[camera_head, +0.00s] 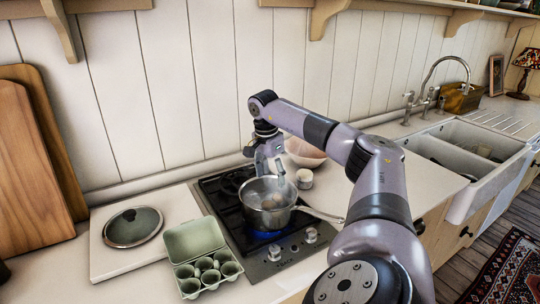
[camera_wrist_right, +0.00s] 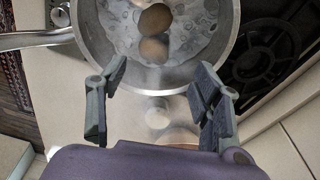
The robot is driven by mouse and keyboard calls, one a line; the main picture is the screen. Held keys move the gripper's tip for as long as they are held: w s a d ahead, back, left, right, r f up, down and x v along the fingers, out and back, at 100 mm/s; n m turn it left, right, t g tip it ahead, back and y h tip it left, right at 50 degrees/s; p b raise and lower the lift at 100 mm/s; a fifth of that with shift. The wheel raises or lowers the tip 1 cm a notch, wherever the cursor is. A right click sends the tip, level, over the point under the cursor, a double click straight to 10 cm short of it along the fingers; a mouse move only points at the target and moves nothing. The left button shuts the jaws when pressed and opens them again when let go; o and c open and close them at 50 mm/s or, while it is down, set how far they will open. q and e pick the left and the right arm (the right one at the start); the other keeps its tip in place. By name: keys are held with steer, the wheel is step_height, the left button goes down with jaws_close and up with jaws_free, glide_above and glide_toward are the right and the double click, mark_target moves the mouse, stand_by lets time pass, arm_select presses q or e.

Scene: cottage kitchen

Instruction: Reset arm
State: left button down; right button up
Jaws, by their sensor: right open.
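My right gripper (camera_head: 270,168) is over the steel pot (camera_head: 266,216) on the hob, with its arm reaching in from the right. In the right wrist view the gripper (camera_wrist_right: 160,105) has its fingers spread apart with nothing between them. The pot (camera_wrist_right: 84,42) shows below and beyond the fingers there, with brown eggs (camera_wrist_right: 155,19) in bubbling water. In the head view an egg (camera_head: 268,203) shows inside the pot, partly hidden. My left gripper is not in either view.
A glass lid (camera_head: 133,227) lies on a white board to the left. A pink bowl (camera_head: 306,152) and a small white jar (camera_head: 304,179) stand behind the pot. The sink (camera_head: 470,150) is at right.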

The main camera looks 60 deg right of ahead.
steer(key=r, duration=0.5)
steer(key=shift+w+a+r, duration=0.1)
steer(key=shift+a+r, duration=0.2)
steer(key=shift+a, duration=0.05)
steer(key=shift+f, duration=0.1)
